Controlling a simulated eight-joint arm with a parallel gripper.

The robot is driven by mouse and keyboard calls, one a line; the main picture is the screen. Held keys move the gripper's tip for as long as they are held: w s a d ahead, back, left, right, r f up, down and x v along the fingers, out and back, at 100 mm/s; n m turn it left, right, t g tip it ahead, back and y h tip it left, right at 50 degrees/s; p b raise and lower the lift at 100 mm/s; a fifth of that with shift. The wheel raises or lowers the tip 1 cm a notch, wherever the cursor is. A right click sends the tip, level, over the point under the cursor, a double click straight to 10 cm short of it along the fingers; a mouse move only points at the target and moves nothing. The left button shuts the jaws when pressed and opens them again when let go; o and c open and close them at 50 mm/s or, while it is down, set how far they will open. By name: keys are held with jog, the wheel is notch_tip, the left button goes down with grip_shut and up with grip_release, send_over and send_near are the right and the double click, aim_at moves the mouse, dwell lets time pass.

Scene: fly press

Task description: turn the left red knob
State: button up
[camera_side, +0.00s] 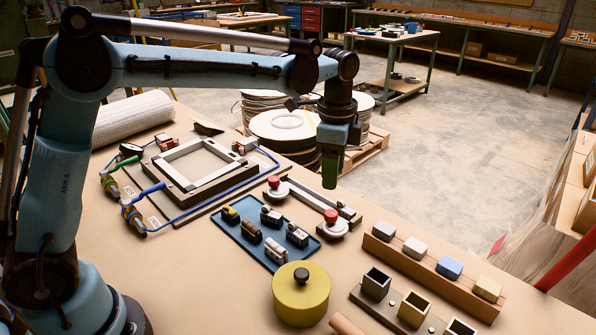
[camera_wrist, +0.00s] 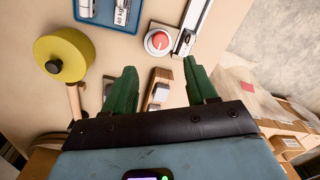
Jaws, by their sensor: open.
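Two red knobs on round pale bases stand on the bench in the side view. The left red knob (camera_side: 273,182) is farther back, near the far end of a grey rail (camera_side: 318,200). The right red knob (camera_side: 331,215) is at the rail's near end. One red knob (camera_wrist: 158,41) shows in the wrist view, beside the rail (camera_wrist: 196,22); it appears to be the right one. My gripper (camera_side: 330,178) hangs above the bench beyond the knobs, touching nothing. In the wrist view my gripper (camera_wrist: 159,70) has its green fingers wide apart with nothing held between them.
A blue tray (camera_side: 244,240) of small parts and a yellow lidded pot (camera_side: 301,298) stand near the knobs. A wooden rack (camera_side: 420,268) with several blocks and open boxes (camera_side: 413,308) lie right. A clamp frame (camera_side: 205,165) with blue tubing is left.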

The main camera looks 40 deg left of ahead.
aim_at(330, 213)
notch_tip(330, 213, down, 11)
jog(key=shift+w+a+r, duration=0.1)
jog(key=shift+w+r, duration=0.05)
jog(key=shift+r, duration=0.05)
dwell(0.3)
jog(key=c, duration=1.1)
